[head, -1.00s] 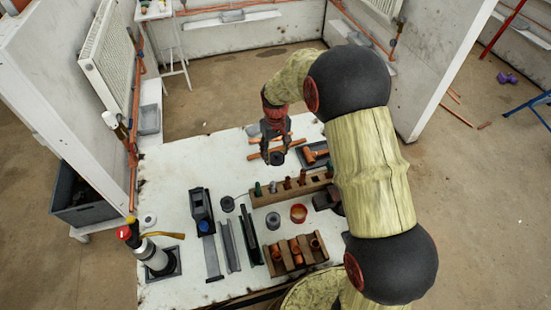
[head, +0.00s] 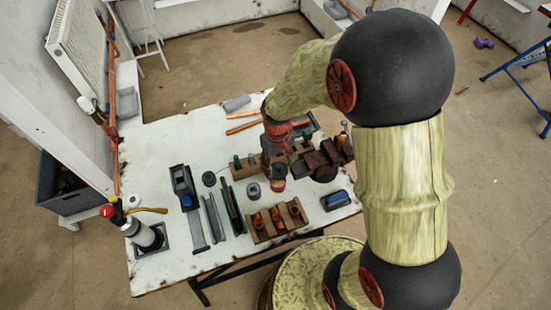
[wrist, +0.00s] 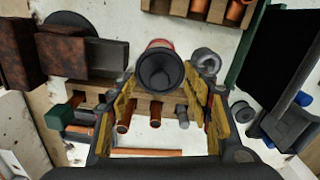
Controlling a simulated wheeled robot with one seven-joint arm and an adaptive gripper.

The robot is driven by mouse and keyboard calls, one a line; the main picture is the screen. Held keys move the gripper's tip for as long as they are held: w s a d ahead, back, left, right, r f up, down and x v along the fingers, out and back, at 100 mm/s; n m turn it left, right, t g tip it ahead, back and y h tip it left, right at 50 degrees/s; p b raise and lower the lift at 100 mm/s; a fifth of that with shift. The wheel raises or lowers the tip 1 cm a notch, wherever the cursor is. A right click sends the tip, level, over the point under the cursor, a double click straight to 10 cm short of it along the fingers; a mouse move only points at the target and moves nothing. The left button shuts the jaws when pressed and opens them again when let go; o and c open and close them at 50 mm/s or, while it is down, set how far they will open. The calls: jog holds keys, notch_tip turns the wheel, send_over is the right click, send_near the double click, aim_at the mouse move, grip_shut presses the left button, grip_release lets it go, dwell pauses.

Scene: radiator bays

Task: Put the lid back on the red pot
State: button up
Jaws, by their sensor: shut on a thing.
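The red pot (head: 278,185) stands on the white worktop (head: 155,185), in front of the wooden rack (head: 243,170). In the wrist view only a strip of its red rim (wrist: 160,44) shows past the dark lid (wrist: 160,72). My gripper (head: 278,165) points down over the pot and is shut on the lid, which sits between the yellow-padded fingers (wrist: 160,90). The lid appears roughly in line with the pot's mouth. I cannot tell whether it touches the rim.
A grey cylinder (head: 253,190) stands close left of the pot. A wooden block with copper fittings (head: 277,220) is in front. A rusty brown vice (head: 325,160) is close on the right. Dark rails (head: 232,208) lie further left.

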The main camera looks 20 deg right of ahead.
jog(key=shift+f+b, duration=1.6)
jog(key=shift+f, duration=0.5)
jog(key=shift+f+b, duration=0.55)
jog(key=shift+f, duration=0.45)
jog(key=shift+p, duration=0.3)
jog(key=shift+f, duration=0.15)
dwell(0.4)
jog(key=o, duration=0.9)
jog(key=shift+c, duration=0.2)
jog(key=o, duration=0.5)
jog(key=shift+r+p, duration=2.9)
jog(key=shift+r, duration=0.65)
